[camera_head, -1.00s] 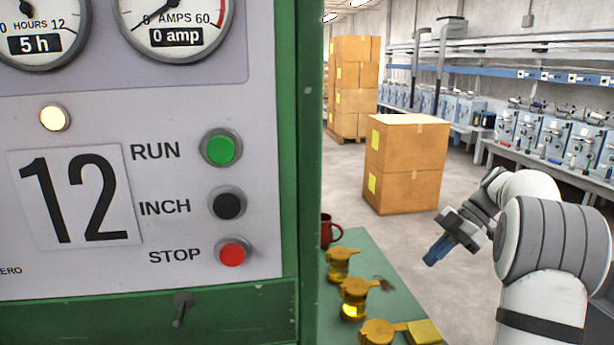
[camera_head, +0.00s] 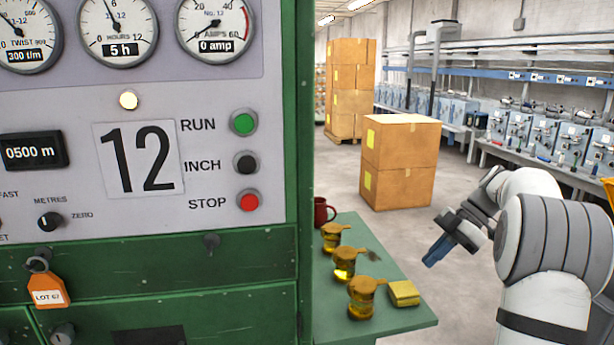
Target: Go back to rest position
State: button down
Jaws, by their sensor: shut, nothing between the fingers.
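My gripper (camera_head: 431,260) is at the right of the head view, at the end of my folded white and grey arm. Its blue fingers point down and to the left, shut and empty. It hangs in free air to the right of the green side table (camera_head: 400,317) and touches nothing. The green machine panel (camera_head: 243,93), marked 12, fills the left side, well apart from my gripper.
The side table carries a dark red mug (camera_head: 321,214), several amber oil pots (camera_head: 343,268) and a yellow block (camera_head: 404,293). Cardboard boxes (camera_head: 400,145) stand on the floor behind. Benches with grey-blue machines (camera_head: 543,137) line the right wall. Grey floor between is clear.

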jog(key=s+a+f+m+t+h+b, duration=0.1)
jog(key=s+a+f+m+h+b, duration=0.35)
jog(key=s+a+m, duration=0.65)
jog(key=s+a+f+m+t+h+b, duration=0.1)
jog(key=s+f+m, duration=0.3)
jog(key=s, duration=0.3)
jog(key=s+f+m+t+h+b, duration=0.1)
jog(key=s+f+m+t+h, duration=0.1)
jog(key=s+f+m, duration=0.2)
jog(key=s+f, duration=0.1)
jog(key=s, duration=0.2)
jog(key=shift+s+a+m, duration=0.15)
jog(key=shift+a+m, duration=0.15)
jog(key=shift+a, duration=0.1)
